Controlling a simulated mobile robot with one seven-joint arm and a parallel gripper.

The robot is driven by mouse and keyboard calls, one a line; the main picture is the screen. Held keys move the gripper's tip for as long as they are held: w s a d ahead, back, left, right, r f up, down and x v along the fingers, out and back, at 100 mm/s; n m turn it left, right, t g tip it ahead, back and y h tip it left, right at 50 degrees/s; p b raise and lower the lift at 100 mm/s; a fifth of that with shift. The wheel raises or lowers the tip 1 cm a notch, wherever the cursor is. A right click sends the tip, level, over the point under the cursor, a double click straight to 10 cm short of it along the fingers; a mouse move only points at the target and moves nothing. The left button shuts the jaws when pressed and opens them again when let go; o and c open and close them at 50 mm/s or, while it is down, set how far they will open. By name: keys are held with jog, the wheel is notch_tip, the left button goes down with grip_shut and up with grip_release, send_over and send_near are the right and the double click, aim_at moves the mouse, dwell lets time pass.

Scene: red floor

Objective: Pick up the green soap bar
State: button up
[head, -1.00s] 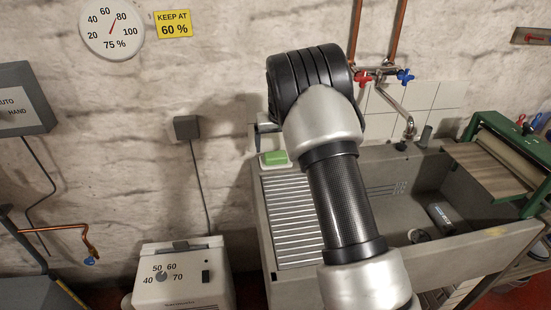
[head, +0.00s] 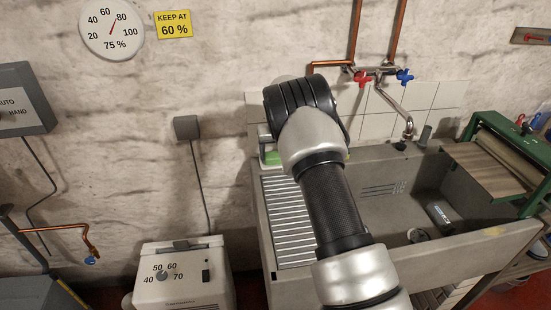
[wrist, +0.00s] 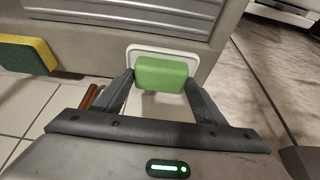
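The green soap bar (wrist: 162,74) lies at a white soap dish (wrist: 135,50) in the wrist view. In the head view only part of the soap bar (head: 272,158) shows, on the sink's left back corner, the rest hidden behind my arm. My gripper (wrist: 160,80) has its two fingers spread, one tip close to each side of the soap bar. I cannot tell whether the tips touch it.
A yellow and green sponge (wrist: 28,55) is left of my gripper. The grey sink (head: 390,235) has a ribbed drainboard (head: 287,220). Copper pipes and taps (head: 385,78) rise on the wall behind. A green-framed press (head: 505,155) stands at the right.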

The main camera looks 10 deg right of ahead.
aim_at(276, 155)
jog(key=c, duration=0.6)
notch_tip(276, 155, up, 10)
jog(key=shift+r, duration=0.1)
jog(key=o, duration=0.6)
jog(key=c, duration=0.4)
jog(key=shift+c, duration=0.2)
